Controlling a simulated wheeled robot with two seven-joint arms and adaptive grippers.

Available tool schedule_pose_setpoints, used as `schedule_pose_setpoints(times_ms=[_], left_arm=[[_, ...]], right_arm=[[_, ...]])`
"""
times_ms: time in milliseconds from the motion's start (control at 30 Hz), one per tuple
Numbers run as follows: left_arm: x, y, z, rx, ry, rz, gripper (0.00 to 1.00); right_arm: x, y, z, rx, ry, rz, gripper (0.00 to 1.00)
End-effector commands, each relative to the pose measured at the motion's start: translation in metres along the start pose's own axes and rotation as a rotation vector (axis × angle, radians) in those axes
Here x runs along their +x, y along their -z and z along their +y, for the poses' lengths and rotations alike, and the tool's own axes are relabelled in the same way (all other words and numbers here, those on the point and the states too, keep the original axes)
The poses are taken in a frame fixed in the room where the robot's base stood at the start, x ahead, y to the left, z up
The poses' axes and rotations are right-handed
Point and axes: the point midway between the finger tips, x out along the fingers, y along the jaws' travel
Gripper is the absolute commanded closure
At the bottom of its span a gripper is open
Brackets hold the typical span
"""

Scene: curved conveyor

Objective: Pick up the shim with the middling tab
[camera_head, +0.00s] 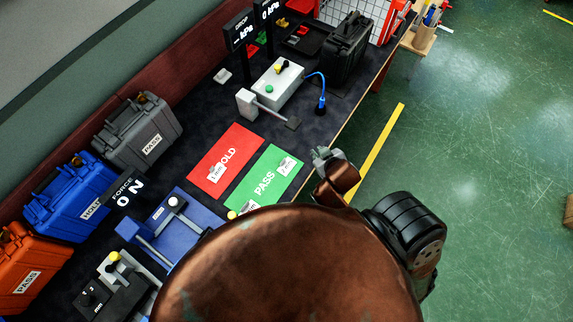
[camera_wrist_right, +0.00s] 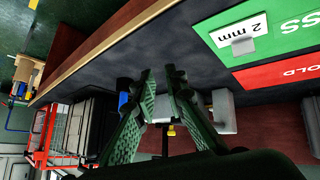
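Another pale piece (camera_head: 286,165) is on the green PASS mat (camera_head: 262,188). In the right wrist view a grey shim (camera_wrist_right: 243,46) lies on a white "2 mm" label on the green mat. I cannot tell which has the middling tab. My right gripper (camera_head: 321,154) is beside the PASS mat near the table edge; its fingertips (camera_wrist_right: 160,71) are apart with nothing between them. My left gripper is not in view.
Behind the mats stand a white box with a yellow knob (camera_head: 279,84) and a black case (camera_head: 346,52). Grey (camera_head: 138,133), blue (camera_head: 78,197) and orange (camera_head: 24,270) cases line the left side. A blue fixture (camera_head: 172,230) stands nearer.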

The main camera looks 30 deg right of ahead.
Motion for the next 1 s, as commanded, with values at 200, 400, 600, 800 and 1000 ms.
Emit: schedule_pose_setpoints(times_ms=[200, 400, 600, 800, 1000], left_arm=[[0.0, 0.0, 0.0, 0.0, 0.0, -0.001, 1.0], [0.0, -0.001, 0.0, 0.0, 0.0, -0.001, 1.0], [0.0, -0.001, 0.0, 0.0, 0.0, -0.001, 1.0], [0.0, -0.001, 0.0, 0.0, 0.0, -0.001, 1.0], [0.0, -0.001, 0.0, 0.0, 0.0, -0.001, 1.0]], right_arm=[[-0.007, 0.114, -0.002, -0.007, -0.036, 0.342, 0.88], [-0.063, 0.247, -0.044, -0.083, 0.039, 0.799, 0.88], [-0.173, 0.326, -0.168, -0.366, 0.365, 1.284, 0.88], [-0.22, 0.264, -0.296, -0.868, 0.817, 1.395, 0.88], [-0.15, 0.141, -0.324, -1.453, 1.122, 0.985, 0.88]])
